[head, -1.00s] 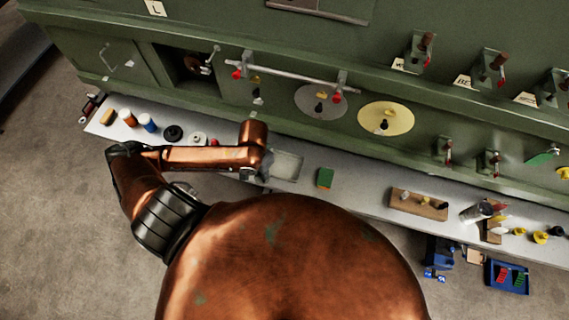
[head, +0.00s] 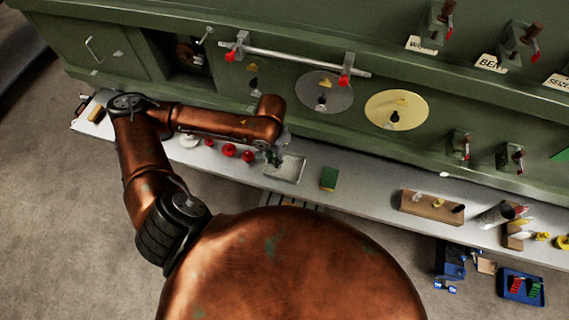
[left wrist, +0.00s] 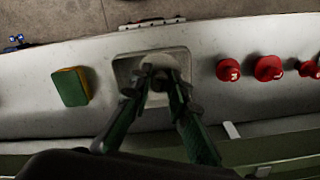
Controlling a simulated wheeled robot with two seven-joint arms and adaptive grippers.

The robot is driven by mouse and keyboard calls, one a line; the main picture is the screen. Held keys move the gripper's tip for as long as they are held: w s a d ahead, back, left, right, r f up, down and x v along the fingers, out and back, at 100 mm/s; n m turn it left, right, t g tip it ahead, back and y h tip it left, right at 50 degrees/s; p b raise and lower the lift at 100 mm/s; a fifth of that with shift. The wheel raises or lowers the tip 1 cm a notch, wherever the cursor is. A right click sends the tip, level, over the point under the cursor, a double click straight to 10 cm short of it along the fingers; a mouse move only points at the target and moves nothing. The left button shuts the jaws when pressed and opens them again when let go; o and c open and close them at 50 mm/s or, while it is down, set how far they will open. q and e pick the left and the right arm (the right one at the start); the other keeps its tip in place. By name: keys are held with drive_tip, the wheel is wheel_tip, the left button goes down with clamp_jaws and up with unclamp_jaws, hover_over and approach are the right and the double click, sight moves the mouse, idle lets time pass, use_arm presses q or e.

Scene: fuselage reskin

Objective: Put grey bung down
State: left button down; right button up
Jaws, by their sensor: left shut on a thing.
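My left gripper (head: 274,156) is at the left part of the shallow pale tray (head: 291,168) on the shelf. In the left wrist view the two fingers of the left gripper (left wrist: 160,82) are shut on a small grey thing, apparently the grey bung (left wrist: 159,76). My right gripper is not in view.
Red numbered bungs (head: 229,150) stand on the shelf left of the tray. A green and yellow sponge (head: 329,178) lies to its right, then a wooden block (head: 430,206) with small pegs. The green panel (head: 230,80) rises behind. Shelf between sponge and block is clear.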

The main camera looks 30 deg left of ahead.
use_arm(q)
drive_tip(key=w+f, duration=0.3)
drive_tip(key=f, duration=0.1)
drive_tip(key=w+f, duration=0.2)
drive_tip(key=shift+w+d+f+p, duration=0.1)
drive_tip(key=shift+w+d+p, duration=0.2)
drive_tip(key=shift+d, duration=0.05)
drive_tip(key=shift+f+p, duration=0.35)
drive_tip(key=shift+f, duration=1)
drive_tip(key=c, duration=1.8)
unclamp_jaws()
drive_tip(key=shift+c, duration=0.2)
wheel_tip(320, 180, up, 12)
drive_tip(key=b, duration=0.1)
